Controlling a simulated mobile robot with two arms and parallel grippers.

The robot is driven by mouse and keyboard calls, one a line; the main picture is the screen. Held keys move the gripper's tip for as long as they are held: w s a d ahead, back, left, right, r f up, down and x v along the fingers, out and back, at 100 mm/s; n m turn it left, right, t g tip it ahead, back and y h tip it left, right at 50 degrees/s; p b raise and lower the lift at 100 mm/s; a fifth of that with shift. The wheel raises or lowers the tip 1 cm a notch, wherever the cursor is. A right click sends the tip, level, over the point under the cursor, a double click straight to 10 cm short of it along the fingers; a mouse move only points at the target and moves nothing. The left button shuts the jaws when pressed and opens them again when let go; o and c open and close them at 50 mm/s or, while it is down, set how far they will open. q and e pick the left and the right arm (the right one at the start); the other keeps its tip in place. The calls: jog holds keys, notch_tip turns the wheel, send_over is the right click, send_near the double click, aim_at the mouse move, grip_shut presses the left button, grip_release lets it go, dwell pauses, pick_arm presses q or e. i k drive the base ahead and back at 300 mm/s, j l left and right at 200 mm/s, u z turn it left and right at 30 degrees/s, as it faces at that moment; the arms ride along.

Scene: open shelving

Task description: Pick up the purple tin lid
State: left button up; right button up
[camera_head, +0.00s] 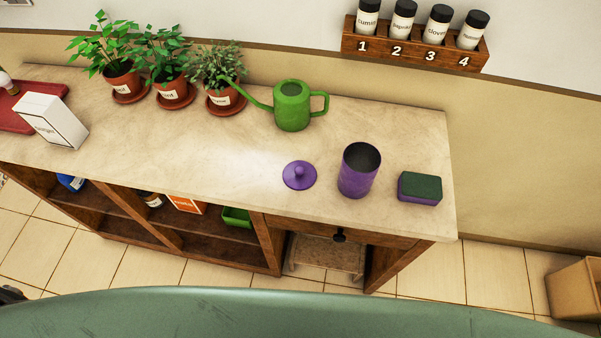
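The purple tin lid (299,175) lies flat on the countertop (215,150), with its round knob facing up. Just to its right stands the purple tin (356,178), upright and open at the top, with a dark inside. The lid and the tin are apart.
Right of the tin lies a green and purple sponge (420,189). A green watering can (291,106) and several potted herbs (222,102) stand behind. A white box (52,121) and red tray (28,110) are at left. A spice rack (413,47) hangs on the wall.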

aim_at(298, 175)
jog(key=k+l, duration=0.2)
jog(key=l, duration=0.15)
jog(key=k+l, duration=0.15)
jog(key=l, duration=0.15)
jog(key=k+l, duration=0.2)
jog(key=l, duration=0.15)
jog(key=k+l, duration=0.2)
jog(key=l, duration=0.15)
jog(key=z, duration=0.05)
